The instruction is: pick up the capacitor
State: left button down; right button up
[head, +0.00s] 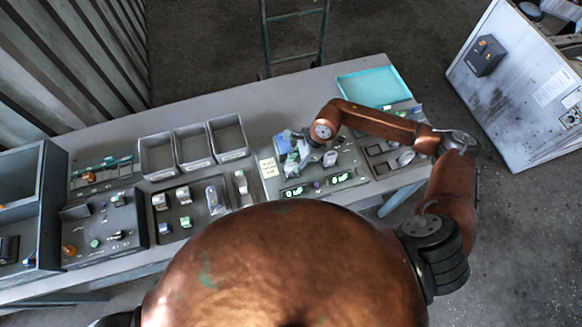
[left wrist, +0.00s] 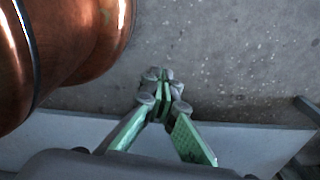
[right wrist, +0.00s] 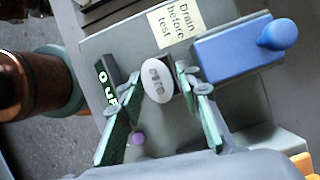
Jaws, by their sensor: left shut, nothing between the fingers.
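The capacitor (right wrist: 157,82) is a pale grey oval can with dark markings on its top, standing on a grey test station in the right wrist view. In the head view, the capacitor (head: 330,158) shows just right of my right gripper (head: 306,158). In the right wrist view, my right gripper (right wrist: 160,88) is open, with one green finger on each side of the capacitor. I cannot tell whether either finger touches it. My left gripper (left wrist: 162,88) is shut and empty above the floor beside the table edge; it is hidden in the head view.
Beside the capacitor are a blue block with a round knob (right wrist: 240,50), a yellow note (right wrist: 180,25), a lit display (right wrist: 107,88) and a purple button (right wrist: 138,138). Grey bins (head: 158,157), a parts tray (head: 170,222) and a teal tray (head: 373,86) occupy the table (head: 110,140).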

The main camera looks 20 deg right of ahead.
jog(key=shift+a+f, duration=0.15)
jog(key=shift+f, duration=0.55)
jog(key=shift+c, duration=1.2)
jog(key=c, duration=0.5)
pick_arm(q)
jog(key=shift+w+r, duration=0.2)
jog(key=shift+w, duration=0.55)
jog(key=shift+f, duration=0.1)
pick_arm(e)
jog(key=shift+r, duration=0.15)
